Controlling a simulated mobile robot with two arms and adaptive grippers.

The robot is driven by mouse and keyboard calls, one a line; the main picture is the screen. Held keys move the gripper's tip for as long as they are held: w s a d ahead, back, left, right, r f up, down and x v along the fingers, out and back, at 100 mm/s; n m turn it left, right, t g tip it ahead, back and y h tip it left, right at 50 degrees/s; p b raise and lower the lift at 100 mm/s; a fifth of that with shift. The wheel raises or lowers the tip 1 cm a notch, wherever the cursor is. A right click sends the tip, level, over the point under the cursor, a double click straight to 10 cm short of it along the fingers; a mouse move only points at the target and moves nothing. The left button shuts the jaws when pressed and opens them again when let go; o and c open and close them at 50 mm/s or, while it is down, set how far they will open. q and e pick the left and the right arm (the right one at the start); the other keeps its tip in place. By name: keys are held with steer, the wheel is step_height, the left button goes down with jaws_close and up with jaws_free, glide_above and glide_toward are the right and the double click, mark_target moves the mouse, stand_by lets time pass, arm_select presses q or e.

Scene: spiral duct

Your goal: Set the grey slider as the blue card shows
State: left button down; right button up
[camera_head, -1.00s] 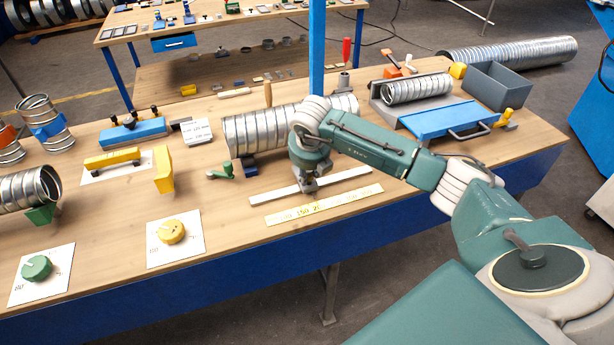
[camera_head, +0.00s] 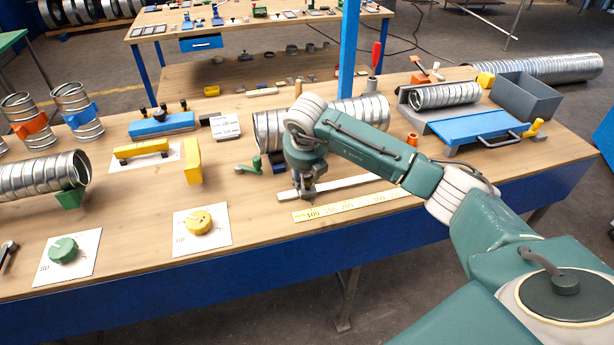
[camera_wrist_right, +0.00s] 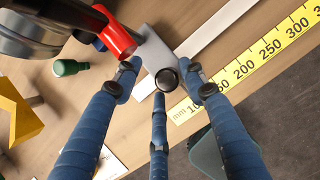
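The grey slider (camera_wrist_right: 152,55) with a black round knob (camera_wrist_right: 167,80) sits near the left end of the white rail (camera_head: 350,185), by the 100 end of the yellow mm scale (camera_head: 355,206). My right gripper (camera_head: 307,192) is over it and hides most of it in the head view. In the right wrist view its fingers (camera_wrist_right: 162,75) stand around the knob with visible gaps at the sides, so it looks open. The exact reading is partly hidden by a finger. I cannot make out a blue card. My left gripper is not in view.
A spiral duct (camera_head: 268,130) lies close behind the rail, with a green handle (camera_head: 247,166) to its left. A yellow dial (camera_head: 199,222) and a green dial (camera_head: 63,250) sit on white cards at the front left. A blue post (camera_head: 349,50) stands behind the rail.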

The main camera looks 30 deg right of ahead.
steer(key=shift+s+f, duration=0.1)
steer(key=shift+f, duration=0.05)
steer(key=shift+s+r, duration=0.15)
steer(key=shift+r, duration=0.2)
steer(key=v, duration=1.1)
steer(key=shift+a, duration=0.15)
steer(key=shift+r, duration=0.1)
